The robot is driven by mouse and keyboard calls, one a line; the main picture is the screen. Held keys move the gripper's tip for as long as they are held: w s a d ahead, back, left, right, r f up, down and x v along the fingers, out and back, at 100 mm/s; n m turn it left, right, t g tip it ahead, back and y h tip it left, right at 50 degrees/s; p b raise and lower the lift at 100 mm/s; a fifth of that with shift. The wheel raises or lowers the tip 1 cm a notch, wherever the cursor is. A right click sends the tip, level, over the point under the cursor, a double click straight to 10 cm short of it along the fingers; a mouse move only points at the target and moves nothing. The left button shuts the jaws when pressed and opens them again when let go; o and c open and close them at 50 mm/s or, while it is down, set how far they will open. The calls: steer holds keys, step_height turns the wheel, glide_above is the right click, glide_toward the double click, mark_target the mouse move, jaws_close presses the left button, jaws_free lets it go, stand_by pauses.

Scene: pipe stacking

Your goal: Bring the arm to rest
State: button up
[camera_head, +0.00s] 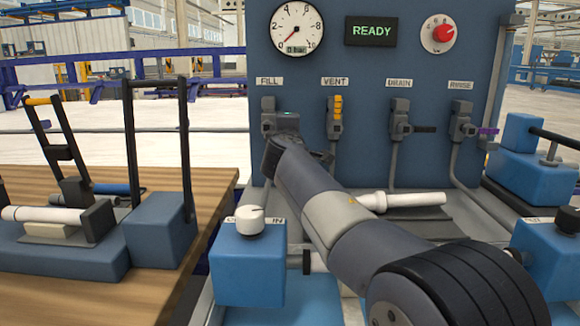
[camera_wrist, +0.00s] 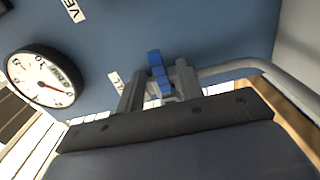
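My arm (camera_head: 330,205) reaches from the lower right up to the blue panel, with its end at the FILL valve (camera_head: 268,104). In the wrist view my gripper (camera_wrist: 160,85) has its two dark fingers apart. The blue handle (camera_wrist: 155,62) of the FILL valve lies between and just beyond the fingers, with gaps visible on both sides. In the head view my gripper (camera_head: 285,145) is small and dark, and its fingers are hard to make out there.
The panel (camera_head: 375,90) carries a gauge (camera_head: 296,29), a READY display (camera_head: 371,31) and a red knob (camera_head: 443,34). VENT (camera_head: 335,115), DRAIN (camera_head: 400,125) and RINSE (camera_head: 462,120) valves stand to the right. A white pipe (camera_head: 415,200) lies behind my arm. A wooden table (camera_head: 215,185) is at left.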

steer(key=s, duration=0.7)
steer(key=w, duration=0.3)
steer(key=w+p, duration=0.1)
steer(key=w, duration=0.6)
steer(key=shift+w+d+r+p, duration=0.1)
steer(key=shift+w+r+p, duration=0.15)
steer(key=shift+p, duration=0.15)
steer(key=shift+s+r+n+p, duration=0.15)
steer(key=shift+r+n+p, duration=0.25)
steer(key=shift+n+p, duration=0.9)
steer(key=shift+n, duration=0.1)
steer(key=shift+f, duration=0.1)
